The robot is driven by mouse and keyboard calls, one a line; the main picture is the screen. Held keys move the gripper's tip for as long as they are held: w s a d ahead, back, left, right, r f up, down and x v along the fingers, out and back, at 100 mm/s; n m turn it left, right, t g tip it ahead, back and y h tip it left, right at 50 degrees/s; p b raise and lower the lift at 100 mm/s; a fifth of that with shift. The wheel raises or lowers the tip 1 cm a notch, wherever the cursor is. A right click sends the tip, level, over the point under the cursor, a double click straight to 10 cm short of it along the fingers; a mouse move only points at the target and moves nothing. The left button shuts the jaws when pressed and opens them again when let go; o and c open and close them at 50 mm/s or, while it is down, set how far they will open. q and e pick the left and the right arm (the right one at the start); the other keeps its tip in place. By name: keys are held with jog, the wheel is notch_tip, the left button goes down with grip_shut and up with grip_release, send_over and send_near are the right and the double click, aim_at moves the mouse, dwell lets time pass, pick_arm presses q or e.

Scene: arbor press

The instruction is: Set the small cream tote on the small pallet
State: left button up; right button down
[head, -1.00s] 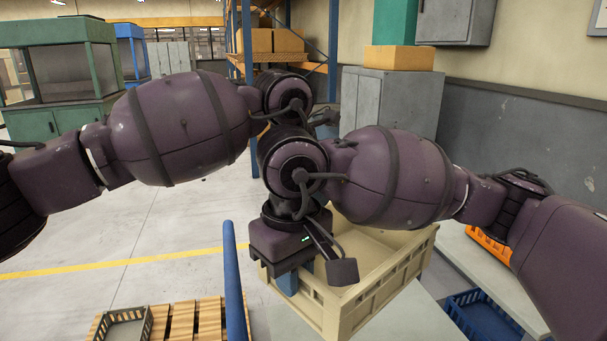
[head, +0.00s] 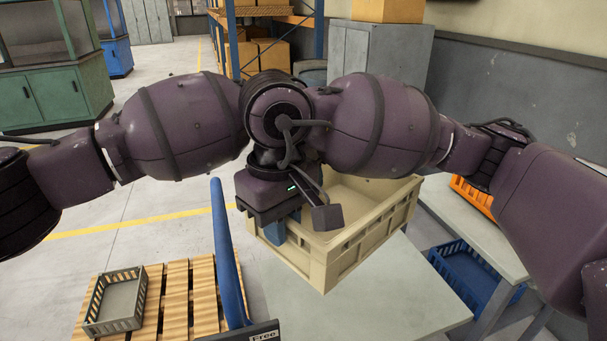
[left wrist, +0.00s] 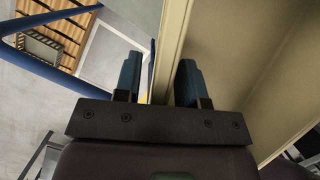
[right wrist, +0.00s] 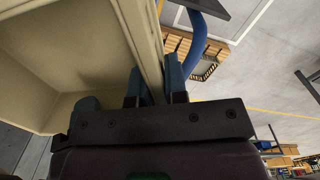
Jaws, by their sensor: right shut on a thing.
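The cream tote (head: 350,252) stands in the middle of the head view over a grey table top, its near-left side partly covered by my right gripper. My right gripper (head: 278,232) is shut on a wall of the tote; the right wrist view (right wrist: 154,85) shows the wall between its fingers. My left gripper is hidden behind my arms in the head view. In the left wrist view its fingers (left wrist: 158,85) straddle a tote wall, with a gap visible beside one finger. A wooden pallet (head: 178,300) lies on the floor at lower left.
A grey crate (head: 118,302) sits on the pallet's left part. A blue bar (head: 226,250) and a dark sign stand between pallet and table. The grey table (head: 400,300) is bare in front of the tote. A blue bin (head: 470,275) is at right.

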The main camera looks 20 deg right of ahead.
pick_arm(q)
jog(key=shift+f, duration=0.15)
grip_shut()
pick_arm(e)
jog(key=shift+r, duration=0.2)
jog(key=c, duration=1.1)
grip_release()
jog(key=shift+f, duration=0.1)
